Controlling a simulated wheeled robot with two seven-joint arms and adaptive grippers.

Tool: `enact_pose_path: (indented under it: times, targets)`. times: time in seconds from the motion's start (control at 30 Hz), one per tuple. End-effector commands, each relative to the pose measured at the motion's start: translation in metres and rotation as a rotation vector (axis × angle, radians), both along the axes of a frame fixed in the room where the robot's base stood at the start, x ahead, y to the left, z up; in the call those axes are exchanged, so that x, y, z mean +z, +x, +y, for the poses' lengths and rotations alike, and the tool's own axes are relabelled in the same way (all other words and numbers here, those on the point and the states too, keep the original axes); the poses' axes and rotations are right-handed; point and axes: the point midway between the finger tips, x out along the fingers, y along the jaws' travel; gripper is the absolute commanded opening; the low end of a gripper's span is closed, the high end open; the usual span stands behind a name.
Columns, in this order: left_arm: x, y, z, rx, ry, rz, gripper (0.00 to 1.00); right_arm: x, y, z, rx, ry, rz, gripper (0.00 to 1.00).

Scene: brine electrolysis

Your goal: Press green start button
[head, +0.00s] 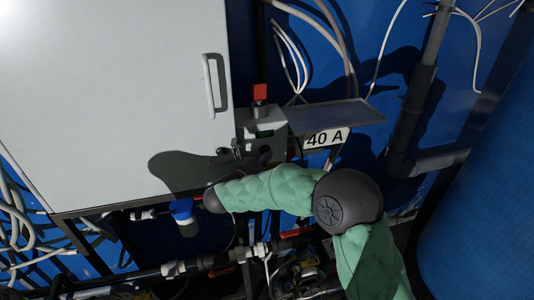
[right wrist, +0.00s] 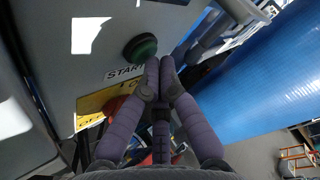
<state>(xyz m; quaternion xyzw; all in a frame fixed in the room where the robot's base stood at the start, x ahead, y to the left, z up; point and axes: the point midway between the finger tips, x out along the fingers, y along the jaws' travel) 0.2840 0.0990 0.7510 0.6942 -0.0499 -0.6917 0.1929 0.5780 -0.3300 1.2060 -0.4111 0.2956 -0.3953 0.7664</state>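The green start button (right wrist: 140,47) is a round dark-green knob on a grey panel in the right wrist view. A label reading START (right wrist: 124,73) lies just below it. My right gripper (right wrist: 160,63) has its two purple-grey fingers together, with nothing seen between them. The fingertips are close to the button, at its lower right; I cannot tell whether they touch it. In the head view my right gripper (head: 243,152) is dark and small in front of the grey control box (head: 266,122), partly hiding its lower part. My left gripper is not in view.
A large light-grey cabinet (head: 110,90) with a handle stands left of the box. A red knob (head: 260,92) sits on top of the box. A plate marked 40 A (head: 326,138) is to the right. Pipes and cables run below; a blue tank (head: 485,215) is at right.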

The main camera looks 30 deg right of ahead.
Motion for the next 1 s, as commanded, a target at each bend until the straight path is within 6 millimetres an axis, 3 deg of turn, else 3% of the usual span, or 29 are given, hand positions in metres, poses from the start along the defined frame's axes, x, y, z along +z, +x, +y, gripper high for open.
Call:
enact_pose_path:
  times: [0.03,0.47,1.0]
  targets:
    - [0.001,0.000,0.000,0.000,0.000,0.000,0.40,0.010,0.003,-0.002,0.000,-0.001,-0.021,0.00]
    - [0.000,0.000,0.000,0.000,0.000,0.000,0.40,0.011,0.002,-0.001,0.001,-0.001,-0.023,0.00]
    - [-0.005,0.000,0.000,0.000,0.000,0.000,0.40,0.011,-0.013,0.004,0.001,0.000,-0.020,0.00]
